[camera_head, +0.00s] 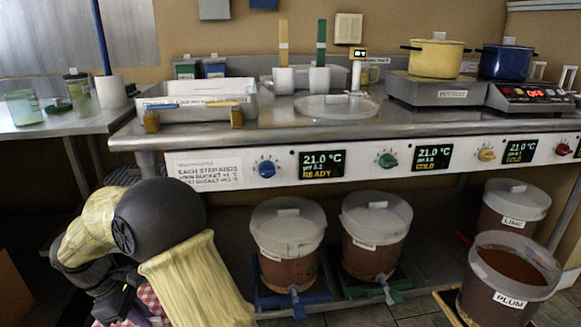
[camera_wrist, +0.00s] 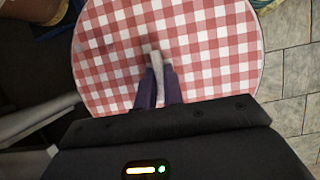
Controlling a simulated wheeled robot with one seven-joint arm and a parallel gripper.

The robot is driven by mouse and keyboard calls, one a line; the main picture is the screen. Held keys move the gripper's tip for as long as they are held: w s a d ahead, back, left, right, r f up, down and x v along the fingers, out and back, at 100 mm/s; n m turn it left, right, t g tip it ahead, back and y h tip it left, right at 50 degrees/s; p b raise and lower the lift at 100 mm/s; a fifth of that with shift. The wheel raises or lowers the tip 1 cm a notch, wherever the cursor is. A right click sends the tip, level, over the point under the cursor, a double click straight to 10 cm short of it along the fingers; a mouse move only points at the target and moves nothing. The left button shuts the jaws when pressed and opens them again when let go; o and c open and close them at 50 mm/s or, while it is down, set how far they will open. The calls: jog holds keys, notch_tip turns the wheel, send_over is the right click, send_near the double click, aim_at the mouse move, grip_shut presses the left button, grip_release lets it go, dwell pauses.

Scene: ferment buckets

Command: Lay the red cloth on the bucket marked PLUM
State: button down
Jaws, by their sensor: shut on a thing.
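The red cloth is a round red-and-white checked piece (camera_wrist: 210,45), spread below my gripper (camera_wrist: 159,85) in the wrist view. My gripper's two dark purple fingers are shut on a pale upright tab at the cloth's middle. In the head view, a small part of the cloth (camera_head: 148,297) shows at the bottom left, beside my gripper (camera_head: 135,314); my arm hides the rest. The bucket marked PLUM (camera_head: 505,300) stands at the bottom right, far from my gripper. Its top is uncovered and brownish contents show inside.
A lidded bucket marked LIME (camera_head: 513,222) stands behind PLUM. Two lidded buckets (camera_head: 287,270) (camera_head: 370,258) stand under the bench (camera_head: 220,127) on blue and green bases. The bench overhangs them, with dials and displays along its front. Tiled floor shows at the bottom.

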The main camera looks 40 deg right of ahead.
jog(key=d+p, duration=0.1)
jog(key=p, duration=0.2)
jog(key=shift+d, duration=0.25)
jog(key=p, duration=0.2)
jog(key=d+p, duration=0.1)
jog(key=p, duration=0.1)
jog(key=shift+s+d+f, duration=0.1)
jog(key=shift+s+f, duration=0.1)
jog(key=shift+f, duration=0.2)
jog(key=d+p, duration=0.1)
jog(key=p, duration=0.1)
jog(key=s+f+p, duration=0.1)
jog(key=p, duration=0.1)
jog(key=shift+s+d, duration=0.15)
jog(key=shift+d, duration=0.2)
jog(key=shift+s+d+f+p, duration=0.2)
jog(key=shift+s+f+p, duration=0.05)
jog(key=shift+f+p, duration=0.3)
jog(key=shift+n, duration=0.3)
